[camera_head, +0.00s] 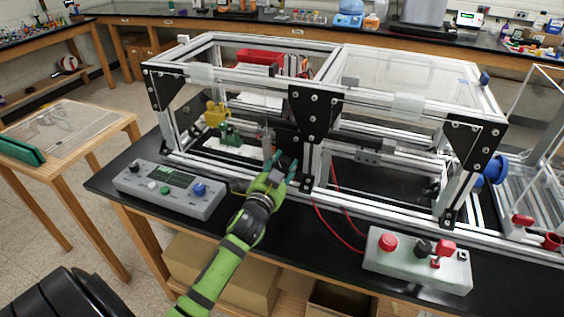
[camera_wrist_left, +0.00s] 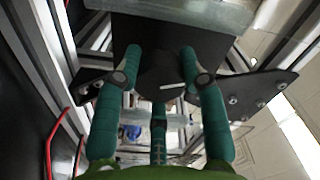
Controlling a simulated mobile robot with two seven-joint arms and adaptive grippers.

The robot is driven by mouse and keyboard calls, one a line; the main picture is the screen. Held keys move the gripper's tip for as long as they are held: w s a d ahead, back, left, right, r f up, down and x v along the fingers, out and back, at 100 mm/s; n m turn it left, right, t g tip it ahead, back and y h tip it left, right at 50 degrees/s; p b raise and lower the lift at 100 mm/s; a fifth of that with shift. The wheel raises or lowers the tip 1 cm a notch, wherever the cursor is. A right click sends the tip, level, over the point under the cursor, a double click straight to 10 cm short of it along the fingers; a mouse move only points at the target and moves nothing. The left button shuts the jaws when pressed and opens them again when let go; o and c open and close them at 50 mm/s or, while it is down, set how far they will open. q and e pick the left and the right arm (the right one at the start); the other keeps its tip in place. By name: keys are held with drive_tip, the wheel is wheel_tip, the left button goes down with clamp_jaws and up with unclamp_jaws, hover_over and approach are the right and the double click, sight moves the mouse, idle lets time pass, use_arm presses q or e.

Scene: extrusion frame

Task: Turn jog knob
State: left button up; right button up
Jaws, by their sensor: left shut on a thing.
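The jog knob (camera_wrist_left: 161,74) is black with a short white mark, and shows between my fingers in the left wrist view. It sits on a dark panel under the frame's front beam. My left gripper (camera_head: 284,164) reaches in from below at the middle of the aluminium extrusion frame (camera_head: 375,98). Its teal fingers (camera_wrist_left: 162,60) close around the knob from both sides, with a third finger below. In the head view the fingers and the shade hide most of the knob. My right gripper is not in view.
A grey control box with a screen (camera_head: 168,190) stands left of my arm. Another box with red buttons (camera_head: 417,262) stands at the right, with red cables running to the frame. Black corner plates (camera_head: 315,112) and beams crowd the gripper. The black tabletop in front is narrow.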

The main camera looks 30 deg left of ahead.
use_arm(q)
drive_tip(key=m, duration=0.3)
drive_tip(key=m+p, duration=0.1)
drive_tip(key=shift+r+m, duration=0.3)
drive_tip(key=shift+m, duration=0.1)
drive_tip(key=m, duration=0.4)
drive_tip(key=shift+p, duration=0.35)
drive_tip(key=shift+f+m, duration=0.1)
drive_tip(key=shift+m, duration=0.3)
drive_tip(key=o, duration=0.8)
drive_tip(key=shift+o, duration=0.4)
drive_tip(key=shift+w+d+f, duration=0.1)
